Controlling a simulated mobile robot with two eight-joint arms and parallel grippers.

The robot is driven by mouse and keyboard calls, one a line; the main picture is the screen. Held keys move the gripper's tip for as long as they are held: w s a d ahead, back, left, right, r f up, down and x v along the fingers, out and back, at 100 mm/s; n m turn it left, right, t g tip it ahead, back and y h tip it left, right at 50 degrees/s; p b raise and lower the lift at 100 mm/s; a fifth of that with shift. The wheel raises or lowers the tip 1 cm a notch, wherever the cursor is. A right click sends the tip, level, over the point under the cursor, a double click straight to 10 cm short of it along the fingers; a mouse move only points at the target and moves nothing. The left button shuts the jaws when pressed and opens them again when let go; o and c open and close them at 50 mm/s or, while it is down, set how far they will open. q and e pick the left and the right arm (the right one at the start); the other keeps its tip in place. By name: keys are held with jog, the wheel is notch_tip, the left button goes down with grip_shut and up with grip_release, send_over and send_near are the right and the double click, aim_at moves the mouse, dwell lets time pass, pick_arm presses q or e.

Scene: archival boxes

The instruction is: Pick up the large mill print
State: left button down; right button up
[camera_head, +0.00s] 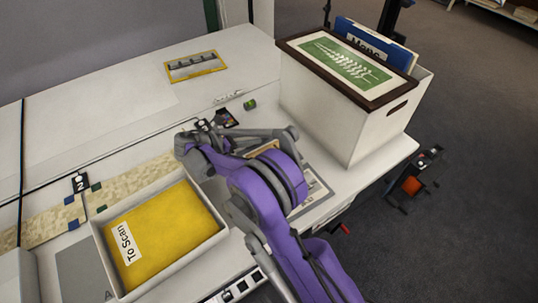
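No print can be surely told as the large mill print. A flat print with a pale grey border (318,190) lies on the white table, mostly hidden under my purple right arm. A dark-framed green print (347,66) with a white leaf-like figure lies on top of a white box. My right arm comes in from the bottom right and bends over the table's middle; its fingertips cannot be made out. My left gripper is out of view.
The white box (345,128) stands at the table's right end and holds a blue folder (375,42) marked "Maps". A white tray (168,282) with a yellow "To Scan" packet (160,234) sits at front left. The table's back left is mostly clear.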

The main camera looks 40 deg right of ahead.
aim_at(264, 137)
jog(key=x, duration=0.5)
jog(key=shift+f, duration=0.2)
jog(key=shift+a, duration=0.1)
grip_shut()
dwell(1.1)
